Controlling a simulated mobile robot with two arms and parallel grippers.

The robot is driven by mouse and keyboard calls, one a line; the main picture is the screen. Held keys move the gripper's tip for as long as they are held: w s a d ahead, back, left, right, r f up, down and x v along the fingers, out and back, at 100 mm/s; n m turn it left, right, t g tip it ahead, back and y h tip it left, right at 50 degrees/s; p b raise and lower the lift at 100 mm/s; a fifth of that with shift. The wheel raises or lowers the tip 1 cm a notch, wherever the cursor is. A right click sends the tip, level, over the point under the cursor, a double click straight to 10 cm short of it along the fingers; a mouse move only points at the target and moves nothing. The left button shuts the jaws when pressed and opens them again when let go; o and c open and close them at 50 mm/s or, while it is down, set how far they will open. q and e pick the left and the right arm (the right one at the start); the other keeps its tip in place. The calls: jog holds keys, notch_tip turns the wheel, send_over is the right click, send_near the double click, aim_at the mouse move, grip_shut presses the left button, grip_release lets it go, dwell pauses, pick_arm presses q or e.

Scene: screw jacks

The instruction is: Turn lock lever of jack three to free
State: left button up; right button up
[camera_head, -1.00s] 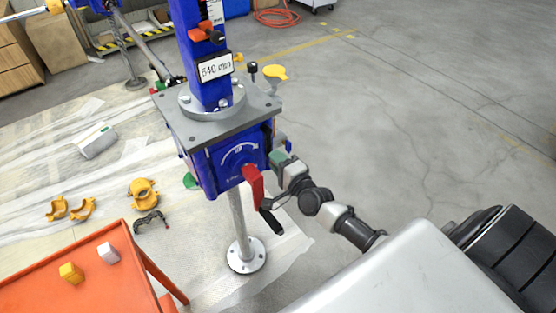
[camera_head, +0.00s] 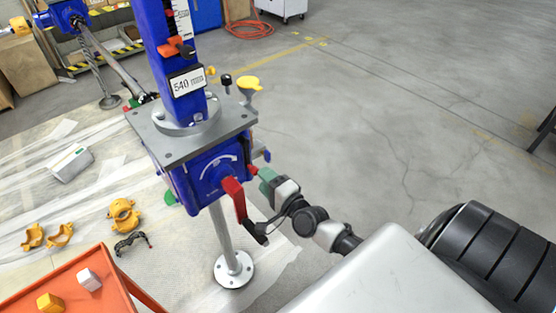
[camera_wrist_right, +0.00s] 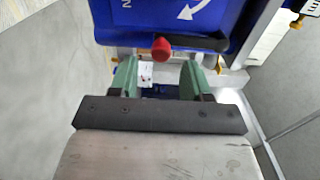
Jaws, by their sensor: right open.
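The near blue jack (camera_head: 205,172) stands upright on a grey post, with a 540 readout on its column. A red lever (camera_head: 235,198) with a black grip hangs down its front face. My right gripper (camera_head: 264,180) is open at the jack's right side, its green fingers pointing at the housing. A small red tip (camera_head: 252,169) shows just past the fingers. In the right wrist view, a red knob (camera_wrist_right: 161,48) with a black bar lies ahead of the open fingers (camera_wrist_right: 156,70), apparently not between them. I cannot tell which jack number this is. My left gripper is out of view.
An orange table (camera_head: 95,265) with a yellow and a white block stands at the lower left. Yellow clamps (camera_head: 123,214) lie on the floor sheet. Another blue jack (camera_head: 68,15) stands at the back left. The floor on the right is clear.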

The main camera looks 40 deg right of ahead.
jog(key=s, duration=0.6)
jog(key=shift+s+d+b, duration=0.2)
jog(key=shift+s+b, duration=0.05)
jog(key=shift+b, duration=0.15)
